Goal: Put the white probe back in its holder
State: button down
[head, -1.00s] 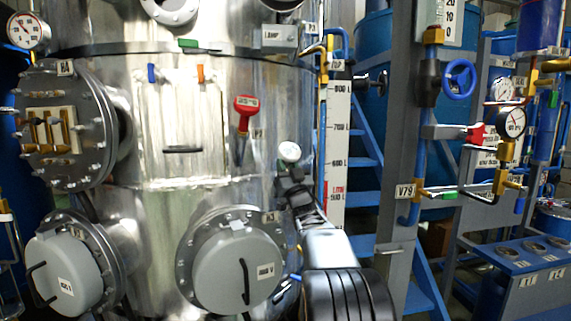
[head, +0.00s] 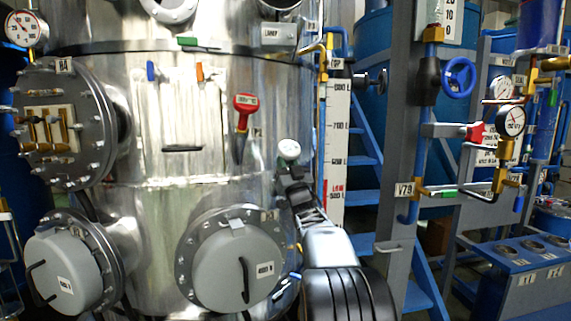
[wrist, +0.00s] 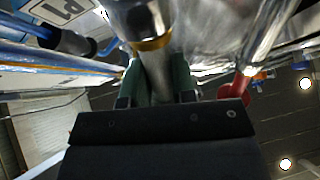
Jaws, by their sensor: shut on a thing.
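The white probe (head: 289,149) shows in the head view as a pale round top with a greenish edge, just above my gripper (head: 288,168). It stands in front of the right side of the steel vessel. In the wrist view my gripper (wrist: 158,82) has its green fingers shut on a pale shaft (wrist: 157,67), which I take to be the probe. A metal cylinder with a yellow ring (wrist: 150,44) shows at the far end of the shaft; I cannot tell whether they touch. I cannot make out the probe's holder for certain.
A red-handled probe (head: 244,106) is on the steel vessel (head: 180,215), left of my gripper; its red handle also shows in the wrist view (wrist: 235,88). A level scale (head: 336,130) and yellow-blue pipes stand close on the right. A round hatch (head: 236,272) lies below left.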

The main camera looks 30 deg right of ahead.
aim_at(293, 157)
jog(key=shift+s+a+r, duration=0.15)
jog(key=shift+s+r, duration=0.6)
jog(key=shift+r, duration=0.15)
jog(key=shift+s+a+r, duration=0.15)
jog(key=shift+s+r, duration=0.55)
jog(key=shift+r, duration=0.15)
jog(key=shift+s+r, duration=0.1)
jog(key=shift+r, duration=0.05)
jog(key=shift+s+a+r, duration=0.2)
jog(key=shift+s+r, duration=0.55)
jog(key=shift+r, duration=0.15)
jog(key=shift+s+a+r, duration=0.15)
jog(key=shift+s+r, duration=0.55)
jog(key=shift+r, duration=0.2)
jog(key=s+a+f+b, duration=0.1)
jog(key=s+b, duration=0.3)
jog(key=s, duration=0.2)
jog(key=shift+s+a+f, duration=0.15)
jog(key=shift+s+f, duration=0.05)
jog(key=shift+f, duration=0.05)
dwell(0.4)
dwell(0.5)
